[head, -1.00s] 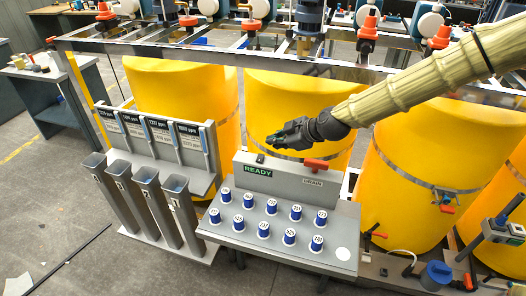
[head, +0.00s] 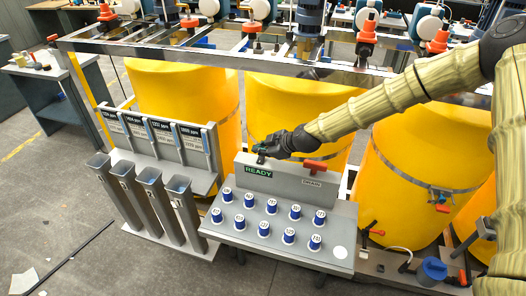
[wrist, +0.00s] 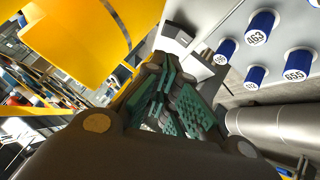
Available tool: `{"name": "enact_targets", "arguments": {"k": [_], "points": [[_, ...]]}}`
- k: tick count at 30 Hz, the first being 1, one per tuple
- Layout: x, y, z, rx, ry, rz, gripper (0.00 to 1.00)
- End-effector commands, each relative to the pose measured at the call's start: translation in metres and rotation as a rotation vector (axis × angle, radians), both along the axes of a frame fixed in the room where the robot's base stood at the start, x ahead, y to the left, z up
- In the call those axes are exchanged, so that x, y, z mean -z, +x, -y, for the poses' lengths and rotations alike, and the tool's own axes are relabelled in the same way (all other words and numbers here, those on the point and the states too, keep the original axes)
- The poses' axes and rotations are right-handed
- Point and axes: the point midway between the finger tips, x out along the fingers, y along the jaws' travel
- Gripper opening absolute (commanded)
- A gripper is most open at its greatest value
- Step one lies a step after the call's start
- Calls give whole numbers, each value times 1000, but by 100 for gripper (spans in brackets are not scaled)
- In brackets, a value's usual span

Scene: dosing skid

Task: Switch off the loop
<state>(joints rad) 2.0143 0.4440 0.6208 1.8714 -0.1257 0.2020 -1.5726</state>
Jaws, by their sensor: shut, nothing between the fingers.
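A grey control box (head: 285,181) stands at the back of the grey panel. A green READY display (head: 257,171) is on its front. A small black switch-like part (head: 261,159) sits on its top left. My gripper (head: 258,150) is shut and empty, its tip right at this black part; I cannot tell whether they touch. A red handle (head: 316,165) stands above the DRAIN label (head: 312,183) on the right. In the wrist view the green-padded fingers (wrist: 172,105) are together with nothing between them. The black part is not discernible there.
Several numbered blue-and-white bottles (head: 264,229) stand on the panel (head: 228,235). Grey upright tubes (head: 150,190) and a label rack (head: 200,178) are at left. Yellow tanks (head: 180,95) stand behind, under a metal frame rail (head: 200,61). My arm crosses above the right tanks.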

Motion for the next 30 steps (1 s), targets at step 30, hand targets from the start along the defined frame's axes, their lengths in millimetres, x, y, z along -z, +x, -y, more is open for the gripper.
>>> {"name": "enact_targets", "arguments": {"k": [30], "points": [[29,13,4,0,6,-16,0]]}}
